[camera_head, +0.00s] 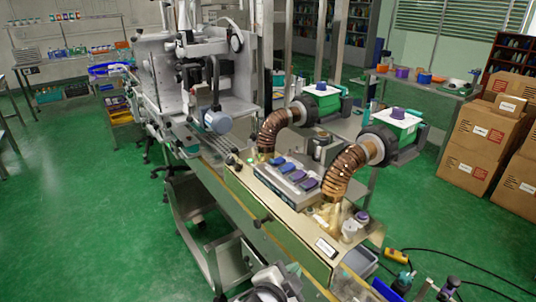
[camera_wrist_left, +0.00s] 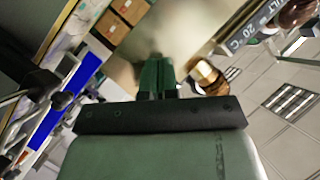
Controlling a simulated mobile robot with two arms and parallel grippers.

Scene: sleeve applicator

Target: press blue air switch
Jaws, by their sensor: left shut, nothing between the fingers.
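A grey box (camera_head: 268,181) on the long machine bed carries a row of blue and purple caps; the blue cap (camera_head: 279,160) is toward its far end. I cannot tell which part is the air switch. My left gripper (camera_head: 293,268) is low in the head view, in front of the machine's near side and well apart from the caps. In the left wrist view its dark green fingers (camera_wrist_left: 156,76) are together and empty, before a blurred tan surface (camera_wrist_left: 180,35). No blue switch is clear in that view. My right gripper is not in view.
A brass-coloured knob (camera_wrist_left: 208,77) is right of the fingers in the wrist view. Cardboard boxes (camera_head: 485,135) stand at right. Green floor (camera_head: 90,220) is open at left.

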